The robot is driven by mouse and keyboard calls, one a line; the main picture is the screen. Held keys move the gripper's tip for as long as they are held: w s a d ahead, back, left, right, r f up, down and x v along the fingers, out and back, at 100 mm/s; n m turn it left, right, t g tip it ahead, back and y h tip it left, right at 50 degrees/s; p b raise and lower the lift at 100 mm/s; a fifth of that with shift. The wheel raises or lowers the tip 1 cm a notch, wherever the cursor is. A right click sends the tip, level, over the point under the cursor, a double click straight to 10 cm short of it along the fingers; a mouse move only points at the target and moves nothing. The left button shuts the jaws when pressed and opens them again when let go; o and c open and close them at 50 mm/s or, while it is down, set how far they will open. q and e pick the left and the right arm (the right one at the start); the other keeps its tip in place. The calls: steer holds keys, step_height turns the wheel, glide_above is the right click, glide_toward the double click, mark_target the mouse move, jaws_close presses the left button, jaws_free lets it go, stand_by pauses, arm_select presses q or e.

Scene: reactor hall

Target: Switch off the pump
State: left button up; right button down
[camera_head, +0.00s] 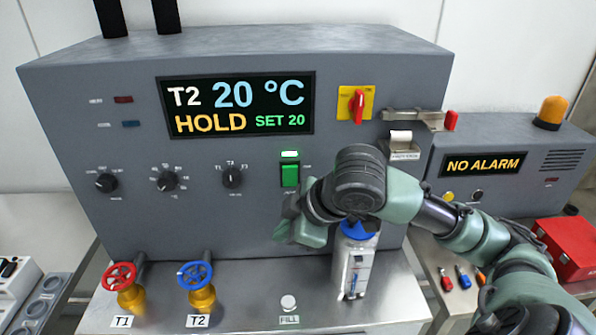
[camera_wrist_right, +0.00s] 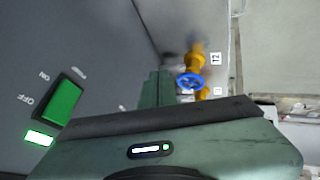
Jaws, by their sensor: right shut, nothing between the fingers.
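The pump switch (camera_head: 290,174) is a green rocker on the grey front panel, below the display. A lit green lamp (camera_head: 289,154) sits just above it. The right wrist view shows the rocker (camera_wrist_right: 63,103) close up, with ON and OFF marks beside it and the lit lamp (camera_wrist_right: 39,138). My right gripper (camera_head: 295,226) is shut and empty, just below the switch and near the panel. I see a gap between gripper and rocker in the wrist view; exact depth is hard to tell. My left gripper is not in view.
A blue-capped bottle (camera_head: 354,262) stands on the bench behind my right arm. A red valve (camera_head: 121,276) and a blue valve (camera_head: 195,275) stand left. A red rotary switch (camera_head: 357,104) sits above. The display (camera_head: 237,106) reads T2 20 °C HOLD; the alarm box (camera_head: 483,165) reads NO ALARM.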

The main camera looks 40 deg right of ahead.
steer(key=s+d+r, duration=0.2)
steer(key=d+r, duration=0.1)
steer(key=r, duration=0.4)
steer(key=s+d+r+t+h, duration=0.1)
steer(key=d+r, duration=0.2)
steer(key=r, duration=0.4)
steer(key=shift+s+d+r, duration=0.35)
steer(key=p, duration=0.3)
glide_toward(290, 177)
step_height(290, 177, down, 4)
steer(key=w+a, duration=0.2)
steer(key=shift+w+d+f, duration=0.3)
steer(key=shift+w+d, duration=0.2)
steer(key=shift+d, duration=0.05)
